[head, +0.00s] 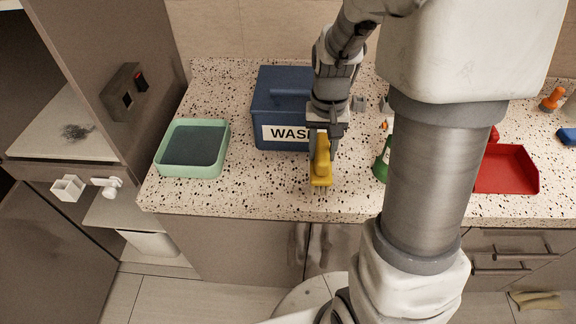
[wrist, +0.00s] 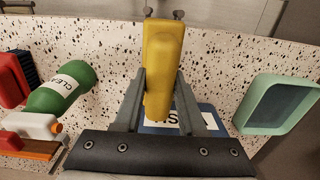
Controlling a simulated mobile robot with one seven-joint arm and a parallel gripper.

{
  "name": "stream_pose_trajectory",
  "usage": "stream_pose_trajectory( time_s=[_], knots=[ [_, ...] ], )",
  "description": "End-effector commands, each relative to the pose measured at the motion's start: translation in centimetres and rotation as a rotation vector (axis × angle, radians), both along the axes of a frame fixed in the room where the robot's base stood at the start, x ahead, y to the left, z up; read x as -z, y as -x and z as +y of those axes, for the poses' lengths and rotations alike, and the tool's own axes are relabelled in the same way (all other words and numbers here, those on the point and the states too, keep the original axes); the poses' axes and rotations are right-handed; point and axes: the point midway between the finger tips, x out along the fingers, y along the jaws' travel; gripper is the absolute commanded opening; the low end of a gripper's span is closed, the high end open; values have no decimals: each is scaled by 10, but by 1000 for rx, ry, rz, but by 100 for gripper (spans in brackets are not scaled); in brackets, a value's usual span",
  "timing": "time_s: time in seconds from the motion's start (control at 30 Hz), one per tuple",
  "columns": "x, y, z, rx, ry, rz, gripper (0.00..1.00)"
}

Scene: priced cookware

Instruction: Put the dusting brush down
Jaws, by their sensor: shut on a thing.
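The yellow dusting brush (head: 321,172) is held in my gripper (head: 324,134) in front of the blue box marked WASH (head: 271,112). In the wrist view the brush (wrist: 164,55) sits between the two grey fingers (wrist: 160,80), which are shut on it. It is over the front part of the speckled counter (head: 240,196). I cannot tell whether its lower end touches the counter. The lower right of the box is partly hidden behind my gripper and the brush.
A mint-green tray (head: 166,168) stands to the left, with free counter between it and the brush. A green bottle (wrist: 45,101) and a red dustpan (head: 507,176) are to the right in the head view, partly behind my arm. The counter's front edge is near.

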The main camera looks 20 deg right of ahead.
Motion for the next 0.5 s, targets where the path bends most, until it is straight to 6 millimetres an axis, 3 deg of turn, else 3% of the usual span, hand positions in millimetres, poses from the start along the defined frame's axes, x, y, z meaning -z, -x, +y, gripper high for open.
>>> stream_pose_trajectory(
  time_s=[0.3,0.5],
  knots=[
    [37,-48,42,-3,1,1,0],
    [52,-66,58,0,0,0,0]
  ],
)
